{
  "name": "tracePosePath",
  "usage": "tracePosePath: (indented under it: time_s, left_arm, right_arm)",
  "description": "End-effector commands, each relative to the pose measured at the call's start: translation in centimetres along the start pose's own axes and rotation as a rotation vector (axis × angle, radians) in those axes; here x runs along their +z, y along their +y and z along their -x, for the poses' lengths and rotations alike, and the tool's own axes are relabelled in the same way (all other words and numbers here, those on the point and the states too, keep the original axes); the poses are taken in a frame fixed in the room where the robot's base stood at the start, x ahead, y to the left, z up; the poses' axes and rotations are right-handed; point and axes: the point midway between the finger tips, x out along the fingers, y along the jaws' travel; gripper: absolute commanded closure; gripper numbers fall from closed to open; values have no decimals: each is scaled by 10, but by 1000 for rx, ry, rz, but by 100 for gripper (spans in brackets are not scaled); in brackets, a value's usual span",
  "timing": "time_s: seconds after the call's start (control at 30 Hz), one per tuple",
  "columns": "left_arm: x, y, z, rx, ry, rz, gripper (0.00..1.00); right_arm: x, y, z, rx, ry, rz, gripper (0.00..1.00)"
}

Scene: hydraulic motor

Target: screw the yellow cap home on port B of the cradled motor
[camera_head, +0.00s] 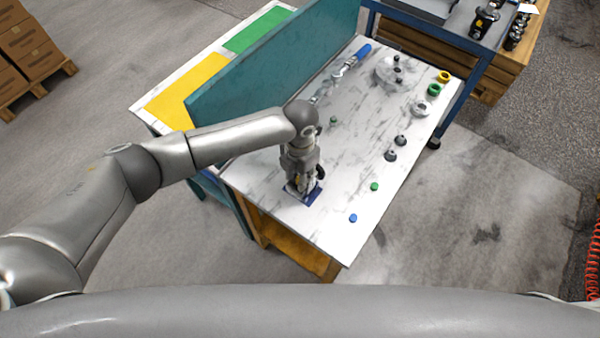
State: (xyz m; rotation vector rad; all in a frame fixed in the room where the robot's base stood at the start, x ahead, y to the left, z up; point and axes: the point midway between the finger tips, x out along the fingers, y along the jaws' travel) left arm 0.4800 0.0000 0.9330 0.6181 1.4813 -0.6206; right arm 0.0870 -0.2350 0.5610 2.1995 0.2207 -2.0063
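My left gripper (302,186) points down over the near-left part of the marble-topped table. It is right at a small blue base (313,197), which looks like the cradle. The gripper hides most of what sits there, so I cannot make out the motor, port B or a yellow cap. A hint of dark and yellowish detail shows around the fingers, too small to tell apart. Whether the fingers are open or shut cannot be seen. My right gripper is not in view.
A blue cap (353,218), green cap (374,187), two grey cones (391,155) and white, green and yellow rings (444,77) line the right side. A blue-handled tool (355,57) and round grey plate (388,72) lie far back. A teal panel (260,70) walls the left.

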Motion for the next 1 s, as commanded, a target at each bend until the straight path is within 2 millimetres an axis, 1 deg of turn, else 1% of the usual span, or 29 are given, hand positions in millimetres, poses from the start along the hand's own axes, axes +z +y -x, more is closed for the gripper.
tracePosePath:
  time_s: [0.27, 0.37, 0.47, 0.9, 0.97, 1.0]
  left_arm:
    - [0, -1, 0, 0, 0, 2, 70]
    - [0, -1, 1, -2, 0, 37, 70]
    - [0, -1, 3, -2, -1, 144, 70]
    - [0, -2, 3, -2, 0, 735, 70]
    - [0, -2, 3, -1, 0, 804, 70]
    - [0, -1, 0, 0, -1, 839, 70]
  right_arm:
    - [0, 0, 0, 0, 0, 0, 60]
    - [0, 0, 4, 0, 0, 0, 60]
    - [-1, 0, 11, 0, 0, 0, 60]
    - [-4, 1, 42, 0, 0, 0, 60]
    - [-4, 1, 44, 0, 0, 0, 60]
    - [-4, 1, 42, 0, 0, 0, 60]
